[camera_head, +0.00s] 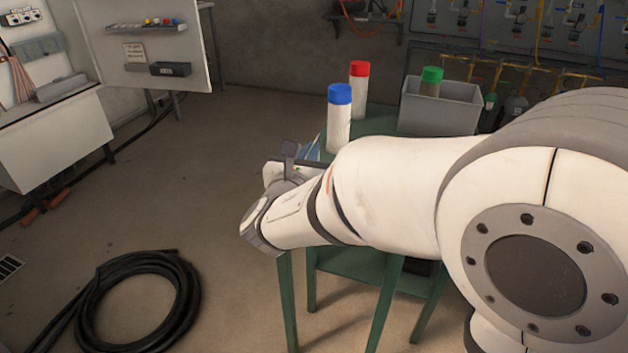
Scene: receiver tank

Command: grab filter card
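My gripper (289,158) is at the end of my white arm, over the left edge of the green table (382,120). Its fingers are small and partly hidden by my wrist, so I cannot tell whether it is open or shut. A thin, flat, bluish piece (313,150) shows just right of the gripper, at the table's left side. It may be the filter card, but it is too small and too covered to be sure. I cannot tell whether the gripper touches it. My arm hides much of the tabletop.
A blue-capped bottle (339,118) and a red-capped bottle (359,88) stand upright behind my forearm. A grey bin (440,112) holds a green-capped bottle (431,82). A black hose coil (140,300) lies on the floor at lower left. The floor left of the table is mostly clear.

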